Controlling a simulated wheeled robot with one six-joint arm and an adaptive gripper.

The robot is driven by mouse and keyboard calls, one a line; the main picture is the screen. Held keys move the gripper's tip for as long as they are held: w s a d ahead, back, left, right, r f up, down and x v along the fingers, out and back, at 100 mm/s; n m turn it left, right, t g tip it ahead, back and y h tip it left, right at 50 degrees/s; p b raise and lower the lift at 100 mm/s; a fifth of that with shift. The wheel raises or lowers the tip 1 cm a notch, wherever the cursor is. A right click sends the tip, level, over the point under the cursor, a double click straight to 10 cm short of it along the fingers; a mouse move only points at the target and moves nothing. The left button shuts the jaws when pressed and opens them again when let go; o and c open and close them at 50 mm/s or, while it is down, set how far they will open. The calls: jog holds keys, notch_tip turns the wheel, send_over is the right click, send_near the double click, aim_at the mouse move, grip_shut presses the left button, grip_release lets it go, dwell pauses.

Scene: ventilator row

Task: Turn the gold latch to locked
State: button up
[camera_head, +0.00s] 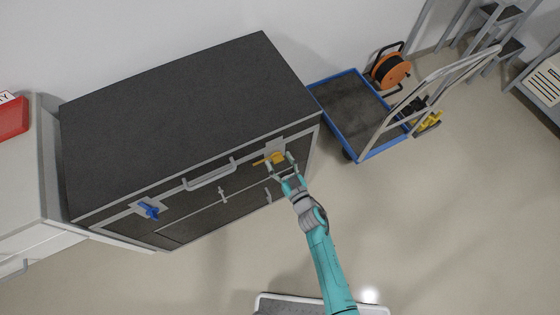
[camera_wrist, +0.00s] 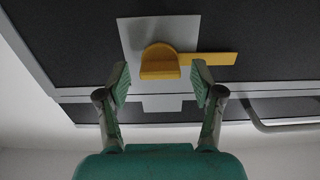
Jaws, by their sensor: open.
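The gold latch (camera_head: 271,158) sits on a light plate near the right end of the dark cabinet's (camera_head: 190,110) front. In the wrist view the gold latch (camera_wrist: 160,62) has a rounded knob and a flat bar reaching to the right, across the plate (camera_wrist: 130,40). My gripper (camera_head: 281,164) is at the cabinet front by the latch. In the wrist view my open gripper (camera_wrist: 161,84) has one finger on each side of the knob in the picture, with a gap to both sides. Whether the fingertips reach the knob's depth is hard to tell.
A blue latch (camera_head: 149,210) is at the cabinet's left end, and a grey handle (camera_head: 209,174) lies between the latches. A blue-edged cart (camera_head: 357,157) stands right of the cabinet, with an orange cable reel (camera_head: 391,71) behind.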

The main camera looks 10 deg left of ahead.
grip_shut()
dwell(0.5)
jog(key=m, duration=0.4)
jog(key=shift+w+m, duration=0.1)
jog(key=shift+m, duration=0.2)
jog(key=m, duration=0.4)
jog(key=shift+m, duration=0.3)
jog(key=m, duration=0.4)
jog(key=shift+d+f+m, duration=0.1)
jog(key=shift+m, duration=0.2)
jog(key=shift+w+m, duration=0.1)
jog(key=shift+m, duration=2)
